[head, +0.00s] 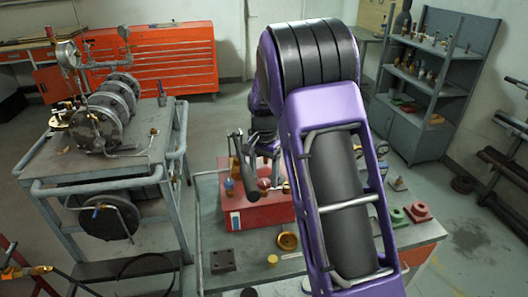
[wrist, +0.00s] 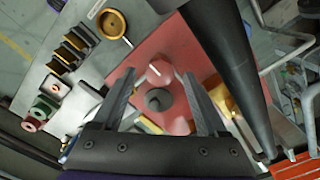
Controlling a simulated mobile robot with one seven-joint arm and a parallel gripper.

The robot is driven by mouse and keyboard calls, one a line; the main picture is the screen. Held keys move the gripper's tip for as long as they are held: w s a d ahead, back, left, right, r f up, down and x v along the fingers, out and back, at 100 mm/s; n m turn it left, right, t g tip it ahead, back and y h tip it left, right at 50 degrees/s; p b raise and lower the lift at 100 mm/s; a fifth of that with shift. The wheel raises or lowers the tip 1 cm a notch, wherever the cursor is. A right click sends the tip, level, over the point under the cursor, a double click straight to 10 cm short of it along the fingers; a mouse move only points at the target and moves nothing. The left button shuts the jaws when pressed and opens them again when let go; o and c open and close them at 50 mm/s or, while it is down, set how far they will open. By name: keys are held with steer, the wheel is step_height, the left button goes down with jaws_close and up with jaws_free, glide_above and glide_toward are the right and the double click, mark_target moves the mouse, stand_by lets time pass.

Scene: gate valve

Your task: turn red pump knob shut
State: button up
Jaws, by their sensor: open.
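A red knob (wrist: 159,72) with a white mark stands on the red pump body (wrist: 192,56) in the wrist view. My gripper (wrist: 159,75) is open, with one finger on each side of the knob and a gap on both sides. No contact shows. A dark round knob (wrist: 158,100) sits between the fingers, closer to the palm. In the head view the red pump body (head: 258,214) stands on the workbench, and my arm covers part of it.
A thick black lever (wrist: 226,60) runs close to the right finger. A brass fitting (wrist: 222,98) lies beside that finger. A brass cup (wrist: 112,23) and dark blocks (wrist: 68,53) lie on the bench to the left. A cart with a pump (head: 92,128) stands left.

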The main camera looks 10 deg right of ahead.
mark_target(264, 181)
step_height(264, 181, up, 17)
steer(key=shift+f, duration=0.2)
